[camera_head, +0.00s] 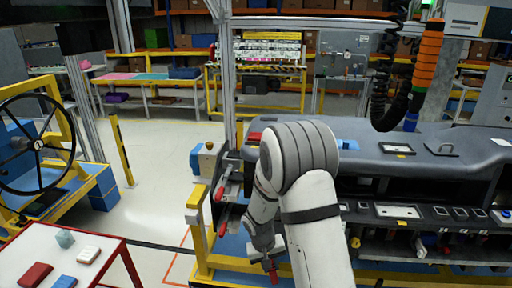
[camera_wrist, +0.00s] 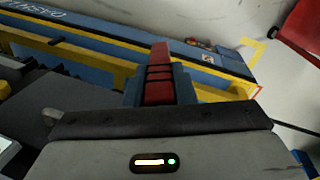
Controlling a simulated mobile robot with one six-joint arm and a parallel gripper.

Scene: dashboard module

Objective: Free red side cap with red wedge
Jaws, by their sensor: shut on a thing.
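My gripper (camera_head: 266,260) hangs low at the left end of the grey dashboard module (camera_head: 400,150). In the wrist view, my gripper (camera_wrist: 160,92) is shut on the red wedge (camera_wrist: 160,65), a narrow red bar with dark bands that points away from the wrist. Its red end (camera_head: 273,273) also shows below the gripper in the head view. A red piece (camera_head: 254,137) sits on the module's upper left corner; I cannot tell if it is the side cap. My arm hides part of the module's left end.
Red-handled clamps (camera_head: 220,192) and a yellow frame (camera_head: 200,235) stand close left of my arm. A white table (camera_head: 45,245) with a red rim holds several small blocks at the lower left. White floor (camera_head: 150,165) lies open between them.

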